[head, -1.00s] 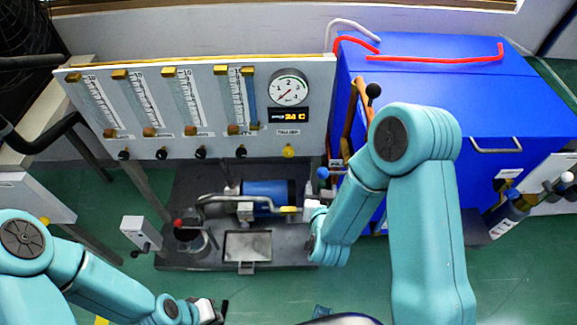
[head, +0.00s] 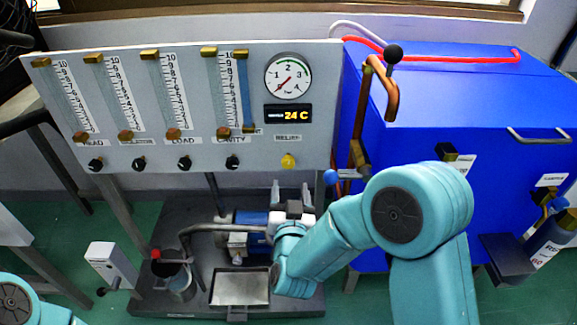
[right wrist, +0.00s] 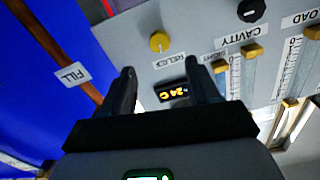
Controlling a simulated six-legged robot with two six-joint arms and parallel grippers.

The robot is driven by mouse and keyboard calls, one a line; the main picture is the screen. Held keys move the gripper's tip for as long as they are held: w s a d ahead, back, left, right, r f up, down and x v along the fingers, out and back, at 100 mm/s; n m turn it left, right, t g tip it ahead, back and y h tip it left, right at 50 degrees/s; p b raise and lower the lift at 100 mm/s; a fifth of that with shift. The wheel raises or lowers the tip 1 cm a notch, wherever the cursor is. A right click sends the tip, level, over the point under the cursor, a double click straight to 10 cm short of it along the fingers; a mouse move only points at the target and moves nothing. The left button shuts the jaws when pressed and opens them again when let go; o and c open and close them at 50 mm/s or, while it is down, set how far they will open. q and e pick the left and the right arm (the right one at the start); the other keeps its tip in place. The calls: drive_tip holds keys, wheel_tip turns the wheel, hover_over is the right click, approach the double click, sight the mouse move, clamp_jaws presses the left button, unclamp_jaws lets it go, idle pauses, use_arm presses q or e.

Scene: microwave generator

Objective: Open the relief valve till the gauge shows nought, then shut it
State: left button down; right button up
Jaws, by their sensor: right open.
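The relief valve is a yellow knob (head: 288,161) on the grey panel, under a "RELIEF" label; it also shows in the right wrist view (right wrist: 159,42). The round gauge (head: 289,77) sits above it, and its red needle points to the lower left, below the 1. My right gripper (head: 291,190) is open and empty, fingers upward, a little below the knob in the head view. In the right wrist view my right gripper (right wrist: 164,82) has its fingers apart, with the knob beyond them. My left gripper is out of view; only part of its arm shows.
A display (head: 288,114) reads 24 C. Black knobs (head: 232,162) line the panel left of the relief knob. A copper pipe (head: 375,95) and the blue cabinet (head: 450,100) stand to the right. A pump (head: 252,218) and a metal tray (head: 240,288) are below.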

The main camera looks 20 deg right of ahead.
sight(289, 164)
drive_tip(key=b+x, duration=0.1)
drive_tip(key=x, duration=0.9)
drive_tip(key=shift+w, duration=0.1)
drive_tip(key=c, duration=1)
